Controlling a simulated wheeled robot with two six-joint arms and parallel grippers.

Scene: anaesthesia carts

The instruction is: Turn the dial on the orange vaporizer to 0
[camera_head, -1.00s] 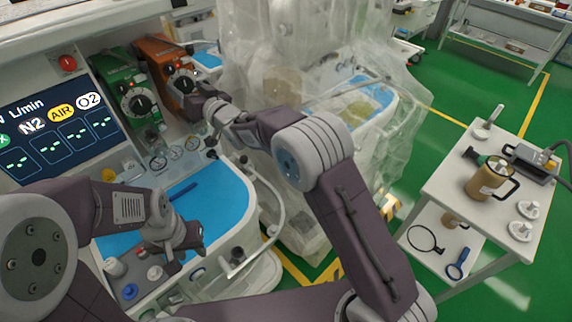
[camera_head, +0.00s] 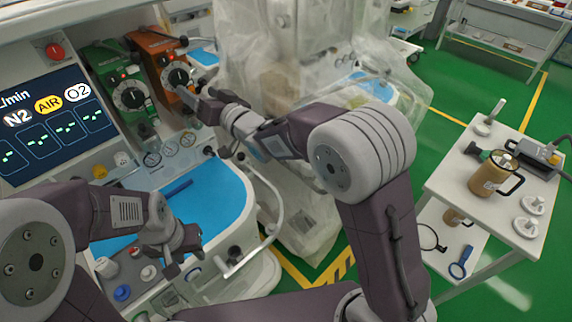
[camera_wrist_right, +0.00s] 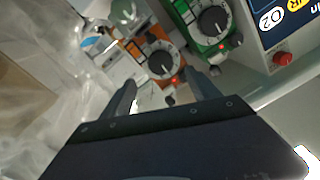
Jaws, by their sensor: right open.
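The orange vaporizer (camera_head: 152,43) stands on the machine at the upper left in the head view, with its black round dial (camera_head: 178,77) on the front. In the right wrist view the orange vaporizer (camera_wrist_right: 136,48) and its dial (camera_wrist_right: 163,64) lie beyond the fingertips. My right gripper (camera_head: 188,93) is close to the dial at its lower right; in the wrist view the right gripper (camera_wrist_right: 164,84) is open, its fingers apart and empty. Contact with the dial is not visible. My left gripper (camera_head: 184,258) hangs low over the machine's worktop; its fingers are unclear.
A green vaporizer (camera_head: 112,68) with a similar dial stands left of the orange one. A screen (camera_head: 45,118) is further left. A blue worktop (camera_head: 215,190) lies below. Plastic-draped equipment (camera_head: 300,70) is close on the right. A white cart (camera_head: 455,190) holds a gold canister (camera_head: 488,178).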

